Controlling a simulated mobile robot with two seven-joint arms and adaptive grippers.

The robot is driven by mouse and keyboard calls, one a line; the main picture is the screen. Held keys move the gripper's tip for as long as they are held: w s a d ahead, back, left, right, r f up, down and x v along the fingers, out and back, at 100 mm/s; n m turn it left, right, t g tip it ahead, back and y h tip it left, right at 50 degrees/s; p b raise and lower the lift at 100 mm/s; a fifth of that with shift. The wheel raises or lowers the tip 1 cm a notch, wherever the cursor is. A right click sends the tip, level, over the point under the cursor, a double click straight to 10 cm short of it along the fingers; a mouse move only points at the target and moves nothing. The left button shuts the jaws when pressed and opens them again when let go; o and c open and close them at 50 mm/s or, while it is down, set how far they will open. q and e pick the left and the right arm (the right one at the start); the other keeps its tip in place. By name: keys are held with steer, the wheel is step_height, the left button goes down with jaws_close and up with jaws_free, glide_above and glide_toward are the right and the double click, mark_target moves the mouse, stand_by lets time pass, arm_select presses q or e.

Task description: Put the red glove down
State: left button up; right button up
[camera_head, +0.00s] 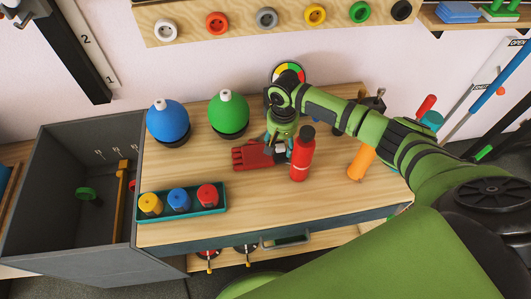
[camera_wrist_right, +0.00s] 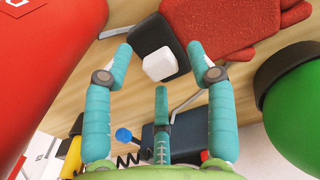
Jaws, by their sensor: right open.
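The red glove (camera_head: 253,156) lies on the wooden table top, its fingers pointing left in the head view. In the right wrist view the red glove (camera_wrist_right: 235,22) is at the top, with a dark cuff and a white block at its end. My right gripper (camera_head: 283,140) is over the cuff end, partly hidden by my arm and the red bottle. In the wrist view the teal fingers of my right gripper (camera_wrist_right: 160,58) are spread apart around the white block, with gaps on both sides. My left gripper does not show.
A red bottle (camera_head: 302,155) stands close to the right of the glove. Green (camera_head: 228,116) and blue (camera_head: 168,122) spheres stand behind it. A teal tray (camera_head: 217,211) with coloured knobs is at front left. An orange cylinder (camera_head: 362,162) is at right. The table front is clear.

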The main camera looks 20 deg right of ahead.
steer(key=shift+f, duration=0.2)
jaws_close()
